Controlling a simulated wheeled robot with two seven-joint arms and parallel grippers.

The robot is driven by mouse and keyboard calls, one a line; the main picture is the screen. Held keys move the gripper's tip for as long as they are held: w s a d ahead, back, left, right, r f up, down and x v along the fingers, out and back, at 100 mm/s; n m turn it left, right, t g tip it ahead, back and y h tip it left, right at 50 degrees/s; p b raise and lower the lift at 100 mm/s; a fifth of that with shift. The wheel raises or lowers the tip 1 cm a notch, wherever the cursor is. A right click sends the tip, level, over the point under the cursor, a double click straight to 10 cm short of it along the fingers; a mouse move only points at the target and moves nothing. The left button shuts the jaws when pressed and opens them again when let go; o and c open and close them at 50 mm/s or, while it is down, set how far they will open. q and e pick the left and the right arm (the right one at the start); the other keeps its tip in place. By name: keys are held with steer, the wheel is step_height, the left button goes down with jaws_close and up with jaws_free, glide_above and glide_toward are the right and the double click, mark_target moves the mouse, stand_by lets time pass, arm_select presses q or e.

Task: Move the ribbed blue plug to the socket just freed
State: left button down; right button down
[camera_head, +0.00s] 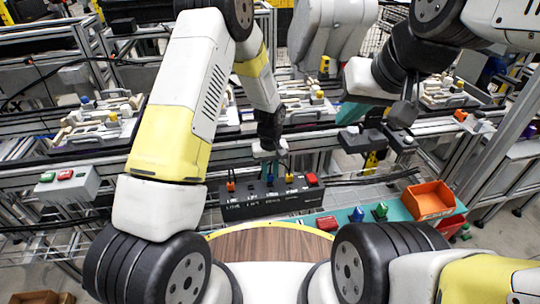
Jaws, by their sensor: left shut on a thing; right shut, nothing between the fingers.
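A black socket box (268,205) with white labels stands in the middle. Along its top are an orange plug (231,186), a blue plug (270,180), a yellow plug (290,178) and a red piece (312,179). My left gripper (268,155) is shut just above the blue plug and appears to hold it from above; the ribs are too small to see. Whether the plug is seated or lifted I cannot tell. My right gripper (372,142) is shut and empty, up and to the right of the box.
A teal mat (398,211) right of the box holds a red block (326,223), another blue piece (357,214), a green piece (381,210) and an orange bin (432,199). A button box (68,186) is at left. A conveyor with loaded pallets runs behind.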

arm_select(q)
steer(key=shift+f, duration=0.8)
stand_by(0.5)
steer(key=c, duration=1.2)
jaws_free()
step_height(320, 180, up, 8)
steer(key=s+a+r+t+h, duration=0.1)
steer(key=s+a+r, duration=0.15)
steer(key=r, duration=0.45)
steer(key=s+a+r+m+t, duration=0.1)
steer(key=s+a+r, duration=0.15)
steer(key=r, duration=0.55)
steer(key=s+a+r+t+h, duration=0.1)
steer(key=s+a+r, duration=0.1)
steer(key=a+r, duration=0.35)
steer(key=s+a+r+t, duration=0.1)
steer(key=s+r, duration=0.2)
steer(key=s, duration=0.2)
steer(key=s+a+r+m+t, duration=0.1)
steer(key=s+r, duration=0.3)
steer(key=s, duration=0.1)
steer(key=s+a+r+t, duration=0.1)
steer(key=s+r, duration=0.2)
steer(key=s, duration=0.2)
steer(key=shift+s+a+r+m, duration=0.1)
steer(key=shift+a+r+m, duration=0.25)
steer(key=shift+m, duration=0.05)
